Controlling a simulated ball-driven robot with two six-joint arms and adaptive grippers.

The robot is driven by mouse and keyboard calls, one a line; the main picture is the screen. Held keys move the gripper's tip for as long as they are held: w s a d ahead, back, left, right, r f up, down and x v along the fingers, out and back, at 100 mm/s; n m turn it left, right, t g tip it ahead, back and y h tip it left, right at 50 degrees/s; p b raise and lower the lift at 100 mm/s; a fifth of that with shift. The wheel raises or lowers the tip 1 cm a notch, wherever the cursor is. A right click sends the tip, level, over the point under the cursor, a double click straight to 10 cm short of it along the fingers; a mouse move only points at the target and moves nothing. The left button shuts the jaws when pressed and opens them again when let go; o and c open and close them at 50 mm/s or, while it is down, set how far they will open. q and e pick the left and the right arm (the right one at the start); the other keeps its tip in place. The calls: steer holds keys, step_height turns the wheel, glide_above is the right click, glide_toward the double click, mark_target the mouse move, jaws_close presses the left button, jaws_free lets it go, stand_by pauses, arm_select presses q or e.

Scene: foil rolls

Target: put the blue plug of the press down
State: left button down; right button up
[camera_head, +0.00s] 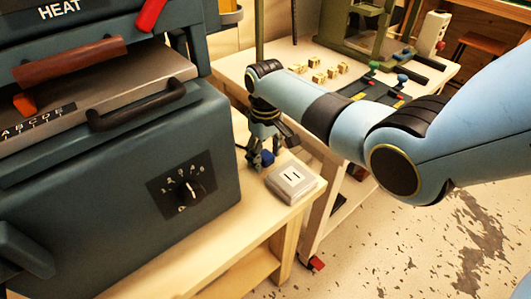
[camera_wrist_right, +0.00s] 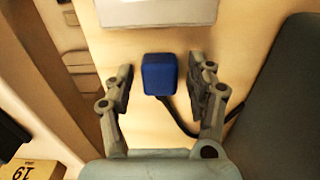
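The blue plug (camera_head: 267,158) is on the wooden bench, close to the grey-white socket box (camera_head: 292,181). In the right wrist view the blue plug (camera_wrist_right: 160,75) lies between the fingers of my right gripper (camera_wrist_right: 162,88), with a gap on each side. Its black cord runs off to the right, under the right finger. The socket box (camera_wrist_right: 158,10) is cut off at the top of that view, apart from the plug. In the head view my right gripper (camera_head: 260,150) points down over the plug and partly hides it. My left gripper is not in view.
The dark blue-green press (camera_head: 120,170) with a dial stands left of the plug. Behind is a white table (camera_head: 300,55) with several small wooden blocks and a green stand. The bench's edge is just right of the socket box.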

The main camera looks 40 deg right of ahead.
mark_target(266, 154)
steer(key=shift+r, duration=0.35)
step_height(266, 154, up, 12)
steer(key=p, duration=0.2)
steer(key=shift+r, duration=0.25)
